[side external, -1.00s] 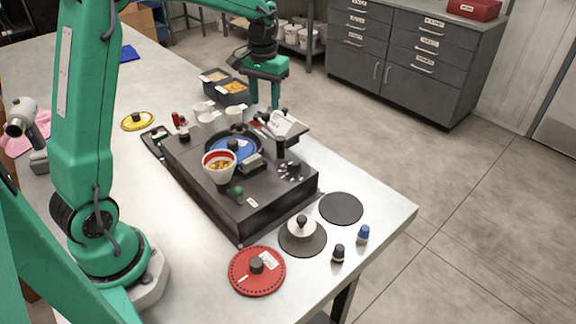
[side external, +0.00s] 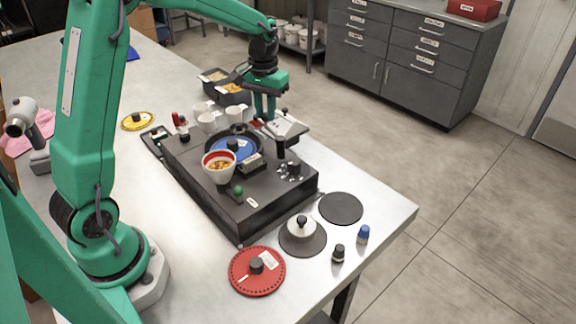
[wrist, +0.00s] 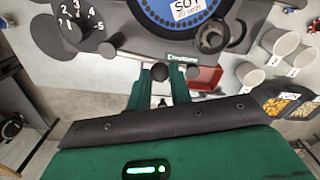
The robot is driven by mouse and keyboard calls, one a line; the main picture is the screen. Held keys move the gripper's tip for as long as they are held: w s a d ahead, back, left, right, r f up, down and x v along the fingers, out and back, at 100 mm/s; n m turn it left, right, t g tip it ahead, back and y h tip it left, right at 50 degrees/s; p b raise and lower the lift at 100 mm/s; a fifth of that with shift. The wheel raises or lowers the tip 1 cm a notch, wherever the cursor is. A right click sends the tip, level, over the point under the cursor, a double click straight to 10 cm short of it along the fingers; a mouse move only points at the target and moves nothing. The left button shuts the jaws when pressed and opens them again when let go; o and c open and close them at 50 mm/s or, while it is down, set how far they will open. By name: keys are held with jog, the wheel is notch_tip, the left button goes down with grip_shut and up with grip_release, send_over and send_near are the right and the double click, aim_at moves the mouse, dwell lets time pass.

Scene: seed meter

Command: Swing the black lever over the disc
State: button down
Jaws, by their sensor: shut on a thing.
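The seed meter (side external: 240,215) is a dark box on the table. A blue disc (side external: 240,148) lies on its top and shows at the upper edge of the wrist view (wrist: 206,18), with a soy label. My gripper (side external: 265,117) is down at the far edge of the meter, beside the disc. In the wrist view my gripper (wrist: 161,78) has its fingers close together around a dark round knob, the black lever's end (wrist: 160,72). The rest of the lever is mostly hidden. In the side view the fingers hide the knob.
A numbered dial (wrist: 82,24) is left in the wrist view. White cups (side external: 207,120) and seed trays (side external: 232,88) stand behind. A red disc (side external: 257,271) lies in front.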

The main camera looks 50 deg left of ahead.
jog(key=shift+s, duration=0.1)
jog(key=s+n, duration=0.1)
jog(key=n, duration=0.2)
jog(key=s+n, duration=0.2)
jog(key=shift+s+d+n, duration=0.15)
jog(key=shift+n, duration=0.25)
jog(key=s+n, duration=0.1)
jog(key=d+n, duration=0.1)
jog(key=n, duration=0.1)
jog(key=shift+s, duration=0.4)
jog(key=shift+s+d+n, duration=0.4)
jog(key=shift+s+n, duration=0.1)
jog(key=shift+n, duration=0.6)
jog(key=shift+r, duration=0.1)
jog(key=c, duration=1.3)
grip_release()
jog(key=shift+o, duration=0.2)
